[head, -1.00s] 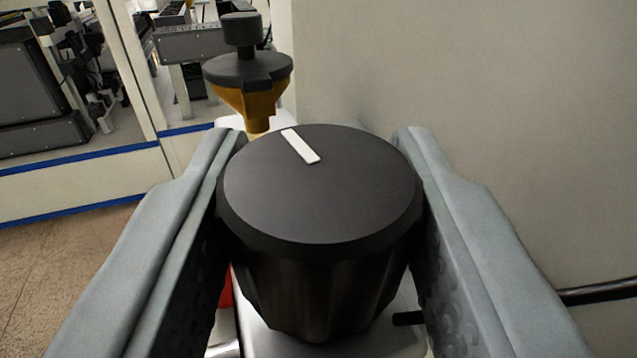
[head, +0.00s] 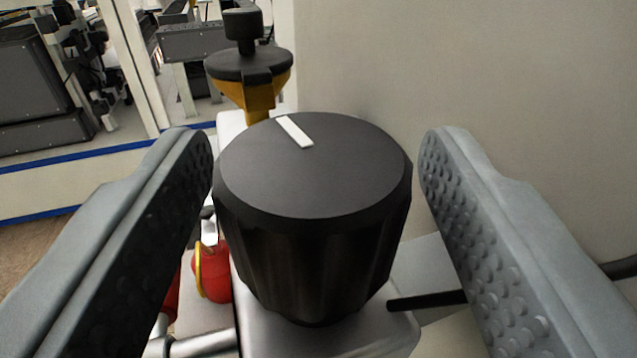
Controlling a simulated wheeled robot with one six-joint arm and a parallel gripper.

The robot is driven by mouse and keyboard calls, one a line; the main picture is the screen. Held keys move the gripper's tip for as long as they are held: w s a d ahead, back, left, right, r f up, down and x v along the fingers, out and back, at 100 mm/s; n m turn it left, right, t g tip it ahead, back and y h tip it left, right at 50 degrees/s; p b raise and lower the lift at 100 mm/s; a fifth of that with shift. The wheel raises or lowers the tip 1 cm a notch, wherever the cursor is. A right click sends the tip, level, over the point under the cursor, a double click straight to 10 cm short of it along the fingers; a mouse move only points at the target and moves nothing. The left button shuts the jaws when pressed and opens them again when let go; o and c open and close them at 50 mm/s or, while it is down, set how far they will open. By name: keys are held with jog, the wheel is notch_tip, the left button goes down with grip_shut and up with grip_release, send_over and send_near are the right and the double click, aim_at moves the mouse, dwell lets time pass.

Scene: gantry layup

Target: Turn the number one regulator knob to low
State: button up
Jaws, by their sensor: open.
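A large black regulator knob (head: 312,190) with faceted sides stands in the middle of the head view. A white pointer mark (head: 295,131) on its top face points to the back and slightly left. No number or low marking is visible. My gripper (head: 312,150) is open, with one grey padded finger on each side of the knob. The right finger has a clear gap to the knob. The left finger is very close to it, and I cannot tell whether they touch. The knob sits on a pale metal body (head: 330,338).
Behind the knob is a yellow-brown fitting with a black cap (head: 248,65). A red part with a yellow ring (head: 212,272) is at lower left. A thin black rod (head: 428,300) sticks out at lower right. A plain wall (head: 480,80) fills the right side.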

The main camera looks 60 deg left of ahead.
jog(key=v, duration=1.7)
jog(key=w+a+r+m+t+h, duration=0.25)
jog(key=a+m+t+h, duration=0.5)
jog(key=a, duration=0.45)
jog(key=s+a+f+m+h, duration=0.2)
jog(key=s+a+m+h, duration=0.25)
jog(key=s+h, duration=0.4)
jog(key=shift+t+h, duration=0.25)
jog(key=shift+h, duration=0.15)
jog(key=w, duration=0.5)
jog(key=w+d, duration=0.1)
jog(key=w, duration=0.5)
jog(key=w+d, duration=0.1)
jog(key=w, duration=0.5)
jog(key=shift+w, duration=0.25)
jog(key=shift+c, duration=0.2)
